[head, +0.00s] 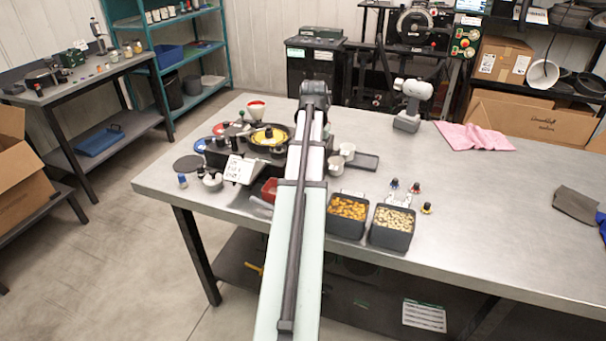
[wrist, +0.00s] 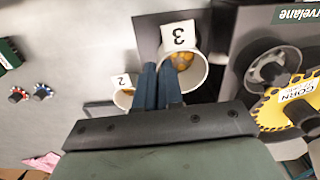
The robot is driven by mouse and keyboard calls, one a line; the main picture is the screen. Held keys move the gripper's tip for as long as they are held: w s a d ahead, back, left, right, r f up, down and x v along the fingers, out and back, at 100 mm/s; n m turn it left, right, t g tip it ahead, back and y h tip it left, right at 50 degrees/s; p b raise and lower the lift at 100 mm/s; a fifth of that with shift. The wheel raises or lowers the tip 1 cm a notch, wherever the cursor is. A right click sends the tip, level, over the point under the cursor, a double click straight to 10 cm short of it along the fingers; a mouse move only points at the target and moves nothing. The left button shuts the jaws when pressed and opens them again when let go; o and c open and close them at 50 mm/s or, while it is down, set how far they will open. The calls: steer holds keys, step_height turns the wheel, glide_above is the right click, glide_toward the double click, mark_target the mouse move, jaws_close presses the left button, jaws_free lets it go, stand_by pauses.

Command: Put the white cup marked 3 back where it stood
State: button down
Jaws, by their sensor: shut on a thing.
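The white cup marked 3 (wrist: 196,76) is in the upper middle of the wrist view, with its black-on-white number tag at the rim. Orange-brown contents show inside it. My gripper (wrist: 158,70) is shut on the left side of this cup, with its blue fingers side by side at the wall. A white cup marked 2 (wrist: 122,98) stands to the left of the fingers, partly hidden by them. In the head view two pale cups (head: 347,151) show just right of my arm, their numbers unreadable. My arm hides the gripper there.
The seed meter with its yellow corn plate (wrist: 285,103) is close on the right in the wrist view. A dark tray (head: 366,162) lies right of the cups. Bins of corn (head: 347,229) and pale seed (head: 391,245) stand at the front edge.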

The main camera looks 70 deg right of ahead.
steer(key=shift+r, duration=0.15)
steer(key=shift+r, duration=1.35)
steer(key=s+a, duration=0.2)
steer(key=s, duration=0.7)
steer(key=shift+s+a+m+t, duration=0.2)
steer(key=shift+m+t, duration=0.1)
steer(key=shift+m, duration=0.1)
steer(key=shift+f, duration=3.15)
steer(key=shift+f, duration=0.5)
